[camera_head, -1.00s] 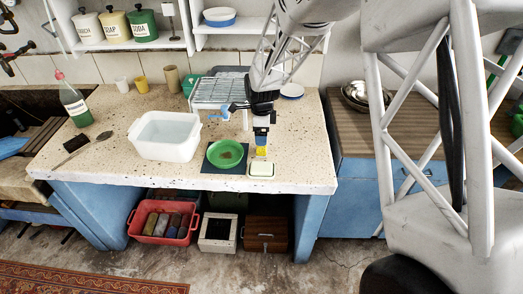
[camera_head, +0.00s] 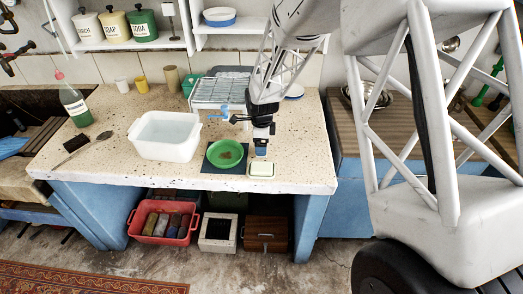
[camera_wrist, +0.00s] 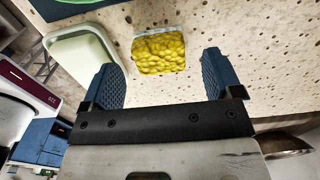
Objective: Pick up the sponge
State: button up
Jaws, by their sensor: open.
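The yellow, bumpy sponge (camera_wrist: 160,52) lies on the speckled stone counter in the wrist view. My gripper (camera_wrist: 160,66) is open, with one blue ridged finger on each side of the sponge's line. The sponge sits ahead of the palm, around the level of the fingertips, with gaps to both fingers; nothing is held. In the head view my gripper (camera_head: 261,150) points down over the counter's front right part, and the sponge is hidden behind it.
A pale green and white dish (camera_head: 261,170) lies close to the sponge; it also shows in the wrist view (camera_wrist: 84,50), near the left finger. A green plate (camera_head: 225,154) on a dark mat, a white basin (camera_head: 166,136) and a dish rack (camera_head: 220,92) stand nearby. The counter's right side is clear.

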jog(key=shift+f, duration=1.35)
jog(key=c, duration=1.1)
jog(key=shift+o, duration=0.2)
jog(key=shift+r, duration=0.15)
jog(key=shift+r, duration=0.85)
jog(key=shift+s+d+r, duration=0.1)
jog(key=shift+s+r, duration=0.15)
jog(key=shift+r, duration=0.6)
jog(key=s+d, duration=0.2)
jog(key=s, duration=0.5)
jog(key=s+d+r, duration=0.1)
jog(key=s+d, duration=0.1)
jog(key=s, duration=0.5)
jog(key=shift+s+d+r, duration=0.15)
jog(key=shift+s+d, duration=0.15)
jog(key=shift+s, duration=0.1)
